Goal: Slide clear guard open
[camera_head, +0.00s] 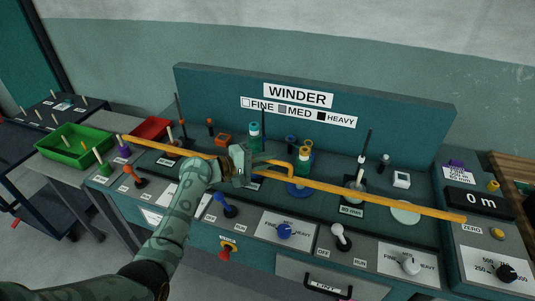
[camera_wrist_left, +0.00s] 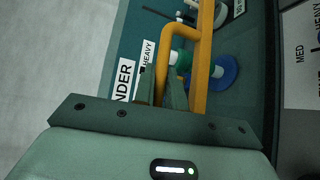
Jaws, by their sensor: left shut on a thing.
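The guard shows as a long orange-yellow rail (camera_head: 375,201) running across the front of the winder bench, with a raised loop handle (camera_head: 276,163) near its middle. Its clear pane cannot be made out against the bench. My left gripper (camera_head: 243,163) is shut on the handle, above the bench. In the left wrist view the handle (camera_wrist_left: 196,38) bends down between the two fingers (camera_wrist_left: 163,92), which hide its end. My right gripper is not in view.
Levers and knobs, including a blue lever (camera_head: 222,201), line the front panel. A length display (camera_head: 480,200) stands right; a green bin (camera_head: 72,146) stands left.

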